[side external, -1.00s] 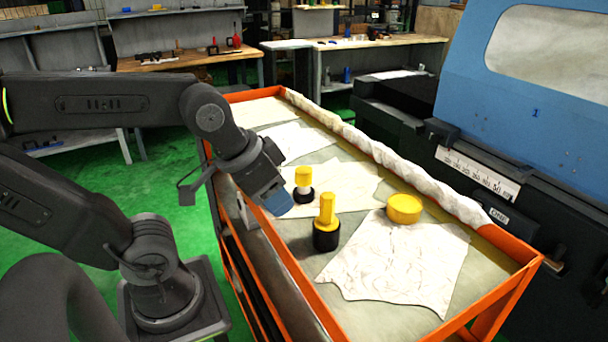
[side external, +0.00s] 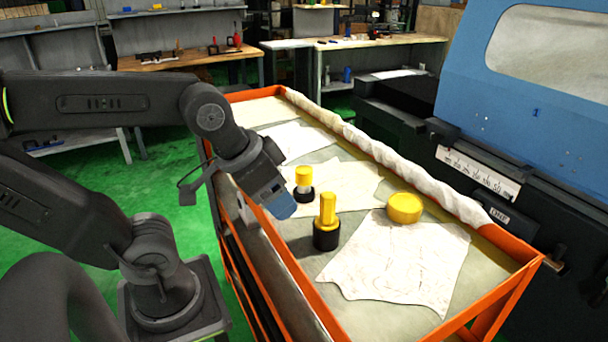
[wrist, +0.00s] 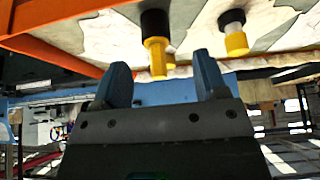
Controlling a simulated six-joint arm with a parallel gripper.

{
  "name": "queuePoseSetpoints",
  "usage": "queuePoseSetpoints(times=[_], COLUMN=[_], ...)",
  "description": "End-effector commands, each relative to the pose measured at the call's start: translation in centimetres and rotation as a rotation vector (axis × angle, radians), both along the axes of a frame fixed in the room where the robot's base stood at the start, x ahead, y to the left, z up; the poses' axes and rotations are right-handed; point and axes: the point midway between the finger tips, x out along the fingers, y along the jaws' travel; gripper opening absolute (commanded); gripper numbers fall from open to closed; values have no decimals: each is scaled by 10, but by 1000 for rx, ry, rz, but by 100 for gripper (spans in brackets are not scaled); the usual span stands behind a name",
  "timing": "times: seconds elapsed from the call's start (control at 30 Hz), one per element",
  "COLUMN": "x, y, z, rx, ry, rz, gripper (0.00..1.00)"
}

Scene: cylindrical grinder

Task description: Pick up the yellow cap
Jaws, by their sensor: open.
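The yellow cap (side external: 404,209) is a short, wide round piece. It sits on the cart's lined top, at the edge of a white cloth on the right. In the wrist view a bit of yellow (wrist: 168,62), probably the cap, shows mostly hidden behind a yellow-topped post. My gripper (side external: 281,206) has blue fingers and is above the cart's left side, well apart from the cap. In the wrist view its two fingers (wrist: 161,78) are spread, with nothing held between them.
A yellow-topped post with a black base (side external: 327,225) stands between my gripper and the cap. A smaller yellow, white and black piece (side external: 303,183) stands behind it. The orange cart rim (side external: 287,263) borders the top. A blue machine (side external: 545,130) stands at the right.

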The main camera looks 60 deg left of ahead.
Motion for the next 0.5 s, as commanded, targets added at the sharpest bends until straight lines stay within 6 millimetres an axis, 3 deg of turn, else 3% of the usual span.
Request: queuePoseSetpoints(times=[0.3,0.5], x=[2,38], y=[2,30], z=[2,29], rx=[-1,-23], ry=[3,61], rz=[15,294], gripper=[74,74])
